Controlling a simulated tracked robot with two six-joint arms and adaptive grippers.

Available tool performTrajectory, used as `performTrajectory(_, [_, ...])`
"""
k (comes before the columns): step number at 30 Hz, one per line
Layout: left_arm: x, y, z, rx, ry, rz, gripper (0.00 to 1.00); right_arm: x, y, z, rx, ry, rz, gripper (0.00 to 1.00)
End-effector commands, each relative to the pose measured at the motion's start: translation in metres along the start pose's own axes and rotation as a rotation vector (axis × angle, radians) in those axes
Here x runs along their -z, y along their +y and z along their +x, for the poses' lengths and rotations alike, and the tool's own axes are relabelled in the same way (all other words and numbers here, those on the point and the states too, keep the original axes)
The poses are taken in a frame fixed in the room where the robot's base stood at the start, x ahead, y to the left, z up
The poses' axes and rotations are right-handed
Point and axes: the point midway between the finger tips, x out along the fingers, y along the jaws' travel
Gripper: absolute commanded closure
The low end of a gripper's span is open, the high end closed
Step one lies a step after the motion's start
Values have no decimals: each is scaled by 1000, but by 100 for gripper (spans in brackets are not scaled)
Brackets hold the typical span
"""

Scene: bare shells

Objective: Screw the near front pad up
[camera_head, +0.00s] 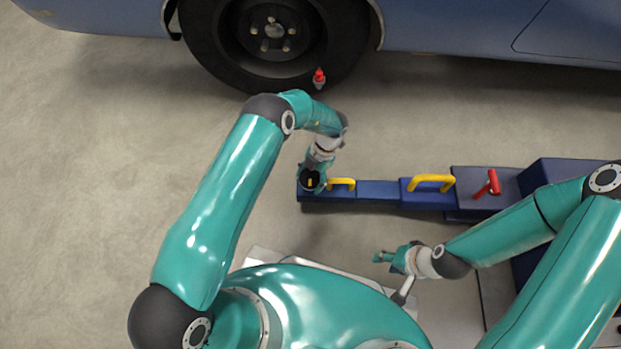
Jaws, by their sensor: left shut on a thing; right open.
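The near front pad (310,182) is a dark round disc with a yellow mark, at the left end of a blue lift arm (377,195). My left gripper (314,176) reaches down onto it from above and is shut on it; its fingers partly cover the pad. How high the pad stands above the arm cannot be told. My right gripper (384,257) is open and empty, low in front of the lift arm and apart from it.
A blue car with a dark wheel (273,32) stands behind. A small red-topped thing (319,78) shows by the tyre. The lift arm carries yellow handles (432,181); a red lever (489,184) stands to the right. Concrete floor is clear at left.

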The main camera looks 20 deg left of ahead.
Motion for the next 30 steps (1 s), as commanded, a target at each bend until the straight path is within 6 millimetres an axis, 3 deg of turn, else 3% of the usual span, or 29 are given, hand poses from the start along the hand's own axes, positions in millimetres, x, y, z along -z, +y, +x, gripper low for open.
performTrajectory(2, [0, -1, 3, 3, 1, 0, 66, 0, 0, 0, 0, 0, 0, 57])
performTrajectory(3, [0, -1, 3, 3, 1, 0, 28, 0, 0, 0, 0, 0, 0, 57])
performTrajectory(7, [0, -1, 2, 2, 1, 1, 6, 0, 0, 0, 0, 0, 0, 57])
performTrajectory(20, [-1, 0, -4, -1, -2, 1, 5, 0, 0, 0, 0, 0, 0, 57])
performTrajectory(25, [-1, 0, -24, -2, -4, 1, 5, 0, 0, 0, 0, 0, 0, 57])
performTrajectory(30, [-2, 0, -58, -2, -4, 1, 5, 0, 0, 0, 0, 0, 0, 57])
